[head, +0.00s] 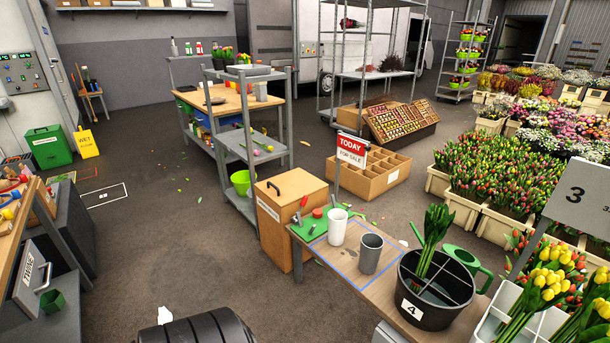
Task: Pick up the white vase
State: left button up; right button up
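The white vase (337,228) stands upright on the wooden bench (340,268) in the head view. It is at the bench's left part, by the green mat (312,228). A grey vase (370,255) stands close to its right, nearer to me. Blue lines mark the bench top around the vases. Neither of my grippers shows in this view, and nothing holds the white vase.
A black divided bucket (420,315) marked 4, with a tulip bunch (433,238), stands right of the vases. A green watering can (468,263) is behind it. A "TODAY FOR SALE" sign (351,151) rises behind the mat. Open floor lies left of the wooden cabinet (290,215).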

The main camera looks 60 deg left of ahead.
aim_at(337, 228)
jog(key=u, duration=1.55)
